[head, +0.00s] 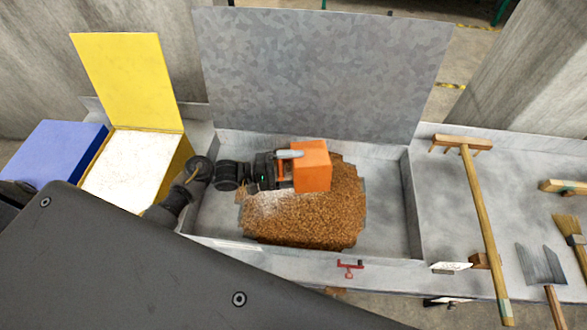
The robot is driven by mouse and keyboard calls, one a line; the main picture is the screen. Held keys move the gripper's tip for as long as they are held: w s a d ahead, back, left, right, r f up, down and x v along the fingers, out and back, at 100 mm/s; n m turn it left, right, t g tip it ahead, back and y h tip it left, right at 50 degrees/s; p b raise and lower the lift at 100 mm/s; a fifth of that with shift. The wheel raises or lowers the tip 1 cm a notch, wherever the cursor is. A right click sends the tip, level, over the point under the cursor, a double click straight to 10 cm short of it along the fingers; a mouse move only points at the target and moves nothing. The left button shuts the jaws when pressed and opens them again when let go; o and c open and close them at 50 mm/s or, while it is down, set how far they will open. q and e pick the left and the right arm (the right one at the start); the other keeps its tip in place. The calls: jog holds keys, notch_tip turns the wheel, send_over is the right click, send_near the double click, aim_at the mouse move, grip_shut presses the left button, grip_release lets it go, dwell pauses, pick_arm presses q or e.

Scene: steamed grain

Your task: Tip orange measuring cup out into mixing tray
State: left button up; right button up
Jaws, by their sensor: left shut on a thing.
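The orange measuring cup (313,166) is in the middle of the head view, over the mixing tray (385,222). My left gripper (284,168) comes in from the left and is shut on the cup's handle side. The cup looks tipped, with a closed orange face toward me; its opening is hidden. The grey metal tray holds a heap of brown grain (310,215), with a pale white patch on its left part below the cup. I cannot tell whether anything is left in the cup. My right gripper is not in view.
A yellow bin (127,80) with its lid raised and white contents stands left of the tray, with a blue box (55,152) beyond it. The tray's grey lid (320,70) stands up behind. A wooden rake (478,220), a brush (570,230) and a scraper (541,264) lie at right.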

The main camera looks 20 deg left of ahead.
pick_arm(q)
jog(key=m, duration=0.3)
jog(key=shift+r+m+b, duration=0.15)
jog(key=shift+m+b, duration=0.15)
jog(key=shift+m, duration=0.1)
jog(key=m, duration=0.2)
jog(key=shift+r+m, duration=0.3)
jog(key=m+b, duration=0.2)
jog(key=m, duration=0.3)
jog(key=shift+r, duration=0.15)
jog(key=shift+r+m+b, duration=0.35)
jog(key=shift+m, duration=0.85)
jog(key=m+b, duration=0.3)
jog(key=m, duration=0.2)
jog(key=shift+r, duration=0.1)
jog(key=shift+r+m+b, duration=0.15)
jog(key=shift+m+b, duration=0.2)
jog(key=shift+m, duration=0.45)
jog(key=shift+r+m, duration=0.25)
jog(key=shift+m, duration=0.05)
